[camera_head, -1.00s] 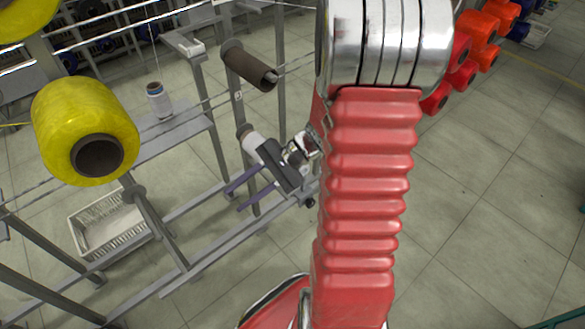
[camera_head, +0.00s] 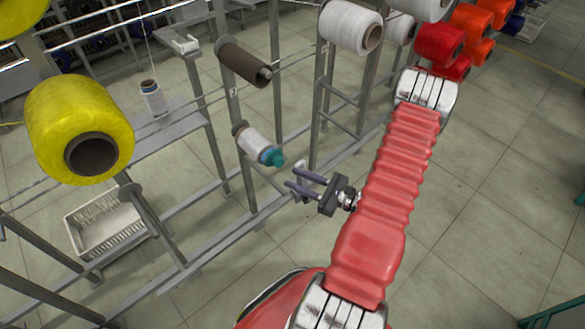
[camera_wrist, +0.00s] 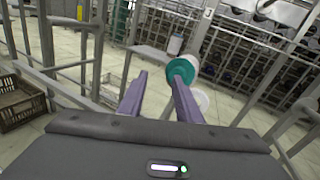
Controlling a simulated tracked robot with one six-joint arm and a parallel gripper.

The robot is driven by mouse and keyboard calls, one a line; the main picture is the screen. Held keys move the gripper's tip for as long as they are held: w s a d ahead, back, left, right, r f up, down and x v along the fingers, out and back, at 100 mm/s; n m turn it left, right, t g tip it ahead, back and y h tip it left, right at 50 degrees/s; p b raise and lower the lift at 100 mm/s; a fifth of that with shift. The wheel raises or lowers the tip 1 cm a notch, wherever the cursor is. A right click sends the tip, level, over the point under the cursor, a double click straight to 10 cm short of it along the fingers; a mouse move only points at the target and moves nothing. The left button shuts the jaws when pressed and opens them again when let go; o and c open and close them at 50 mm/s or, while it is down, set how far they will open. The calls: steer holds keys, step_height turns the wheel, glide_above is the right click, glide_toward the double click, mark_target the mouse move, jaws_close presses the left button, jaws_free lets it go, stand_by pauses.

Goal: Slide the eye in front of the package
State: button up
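A white yarn package (camera_head: 256,145) with a teal end (camera_head: 275,158) sits on a holder on the grey frame, tilted down toward the right. In the wrist view the teal end (camera_wrist: 181,68) shows just beyond the right finger, which partly overlaps it. My gripper (camera_head: 290,177) is below and right of the package, apart from it in the head view. Its two purple fingers are spread, with nothing between them; they also show in the wrist view (camera_wrist: 160,76). I cannot pick out the eye for certain.
A brown tube (camera_head: 243,64) sits above the package. A large yellow package (camera_head: 78,125) is at left. A small bobbin (camera_head: 153,98) stands on a shelf. A white basket (camera_head: 103,222) is on the floor. A large white package (camera_head: 345,27) is above right. Floor at right is clear.

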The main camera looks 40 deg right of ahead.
mark_target(301, 181)
steer(key=s+d+f+m+t+h, duration=0.1)
steer(key=s+d+f+m+h, duration=0.3)
steer(key=d+f+m+h, duration=0.1)
step_height(301, 181, down, 2)
steer(key=shift+s+d+f+m+t+h, duration=0.1)
steer(key=shift+s+d+m+t+h, duration=0.2)
steer(key=shift+d+h, duration=0.2)
steer(key=shift+w, duration=0.2)
steer(key=w, duration=1.3)
steer(key=shift+w+a, duration=0.25)
jaws_close()
